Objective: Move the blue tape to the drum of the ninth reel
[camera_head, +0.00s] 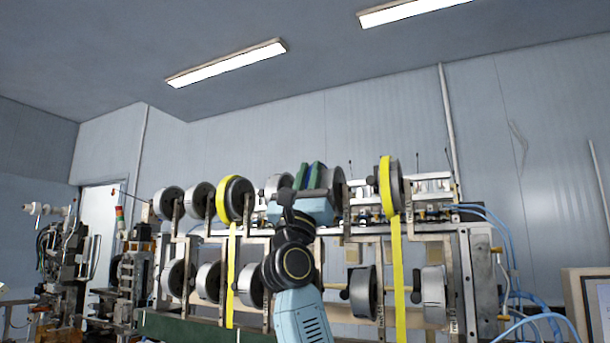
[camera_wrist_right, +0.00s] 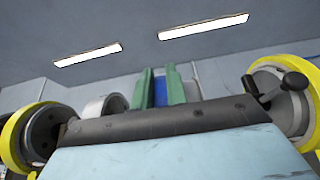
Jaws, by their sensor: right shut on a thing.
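My right gripper (camera_head: 309,177) is raised at the upper row of reels, in the middle of the winder. Its two green fingers are shut on the blue tape (camera_head: 310,178), which shows only as a narrow blue strip between them. In the right wrist view the blue tape (camera_wrist_right: 161,91) again sits between the green fingers of the gripper (camera_wrist_right: 166,88). A grey reel drum (camera_head: 337,186) is just right of the fingers, partly hidden by my gripper. I cannot tell from the pictures which reel is the ninth. My left gripper is not in view.
Yellow tape hangs from two upper reels, one left (camera_head: 232,262) and one right (camera_head: 397,268) of my arm. Bare grey drums fill other places, such as one in the lower row (camera_head: 362,292). A monitor (camera_head: 590,302) stands at the lower right.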

